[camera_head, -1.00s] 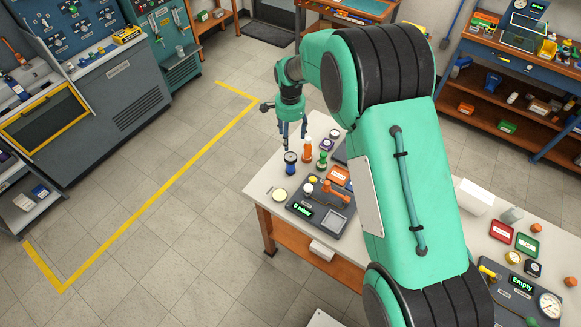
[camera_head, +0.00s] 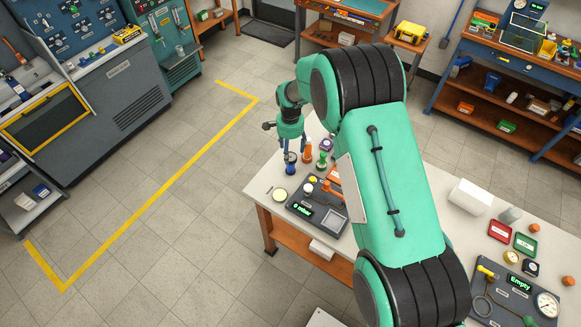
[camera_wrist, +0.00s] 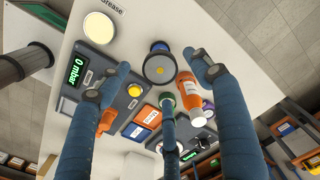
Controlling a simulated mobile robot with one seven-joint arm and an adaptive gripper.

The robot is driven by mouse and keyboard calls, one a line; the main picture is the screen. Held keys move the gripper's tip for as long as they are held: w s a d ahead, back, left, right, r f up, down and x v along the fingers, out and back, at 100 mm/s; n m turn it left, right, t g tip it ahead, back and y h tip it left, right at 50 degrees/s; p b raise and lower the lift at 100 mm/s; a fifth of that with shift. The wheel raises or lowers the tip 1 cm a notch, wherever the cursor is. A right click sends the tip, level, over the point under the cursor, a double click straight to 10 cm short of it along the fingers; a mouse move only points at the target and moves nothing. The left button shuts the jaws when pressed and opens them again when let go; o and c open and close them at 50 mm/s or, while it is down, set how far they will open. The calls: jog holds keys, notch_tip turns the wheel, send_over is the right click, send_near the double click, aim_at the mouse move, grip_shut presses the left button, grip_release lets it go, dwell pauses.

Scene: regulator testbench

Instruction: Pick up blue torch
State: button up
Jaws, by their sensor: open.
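The blue torch (camera_head: 290,168) stands upright on the near-left corner of the white table. In the wrist view I look down on the round lens end of the blue torch (camera_wrist: 160,66), with blue showing around its rim. My gripper (camera_head: 292,150) is just above it, with the fingers pointing down. In the wrist view my gripper (camera_wrist: 160,82) is open, its three blue fingers spread around the torch. No finger clearly touches it. In the head view the fingers partly cover the torch's top.
An orange bottle (camera_wrist: 189,95) stands close to the torch, near the right finger. A green item (camera_head: 322,160) is beyond it. A round yellowish grease dish (camera_head: 280,194) and a grey panel reading 0 mbar (camera_head: 304,211) lie nearer the table edge.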

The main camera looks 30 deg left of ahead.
aim_at(290, 156)
jog(key=shift+f, duration=0.15)
jog(key=shift+f+p, duration=0.65)
jog(key=shift+f, duration=1.85)
grip_shut()
